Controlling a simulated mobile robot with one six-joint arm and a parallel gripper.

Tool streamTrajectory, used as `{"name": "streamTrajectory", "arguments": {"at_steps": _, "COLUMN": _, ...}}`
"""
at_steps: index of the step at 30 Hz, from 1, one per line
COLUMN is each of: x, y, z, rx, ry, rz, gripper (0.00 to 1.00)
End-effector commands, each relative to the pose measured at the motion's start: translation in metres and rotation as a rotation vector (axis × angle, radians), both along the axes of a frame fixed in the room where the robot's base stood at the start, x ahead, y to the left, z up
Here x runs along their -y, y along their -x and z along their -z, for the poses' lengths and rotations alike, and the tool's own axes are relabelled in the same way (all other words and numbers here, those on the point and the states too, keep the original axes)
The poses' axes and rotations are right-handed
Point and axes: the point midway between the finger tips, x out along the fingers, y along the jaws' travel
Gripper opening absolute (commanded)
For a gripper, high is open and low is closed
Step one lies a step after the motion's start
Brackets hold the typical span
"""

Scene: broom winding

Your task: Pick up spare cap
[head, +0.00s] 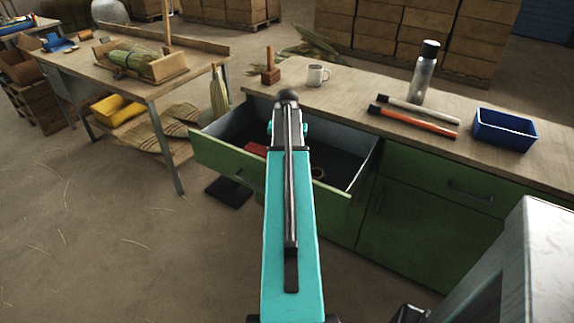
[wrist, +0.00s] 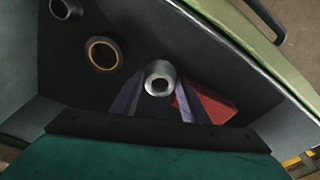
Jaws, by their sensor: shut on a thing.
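My gripper (wrist: 160,92) is over the open drawer, with its fingers on both sides of a small silvery round cap (wrist: 159,75) that has a dark hole in its end. The fingers are shut on this cap. From this angle I cannot tell whether the cap still touches the drawer floor. The drawer (head: 224,160) is green-fronted with a dark inside. In the head view my own teal arm hides the gripper and the cap.
In the drawer lie a red block (wrist: 207,104), a brass-coloured ring (wrist: 103,54) and another silvery round piece (wrist: 66,8).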

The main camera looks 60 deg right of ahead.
Motion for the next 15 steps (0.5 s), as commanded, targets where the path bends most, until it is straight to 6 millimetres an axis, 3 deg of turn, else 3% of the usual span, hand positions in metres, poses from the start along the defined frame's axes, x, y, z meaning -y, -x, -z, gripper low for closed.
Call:
{"name": "streamTrajectory", "arguments": {"at_steps": 6, "x": 0.000, "y": 0.000, "z": -0.019, "rx": 0.000, "ry": 0.001, "rz": 0.000, "gripper": 0.20}}
{"name": "streamTrajectory", "arguments": {"at_steps": 15, "x": 0.000, "y": 0.000, "z": -0.025, "rx": 0.000, "ry": 0.000, "rz": 0.000, "gripper": 0.20}}
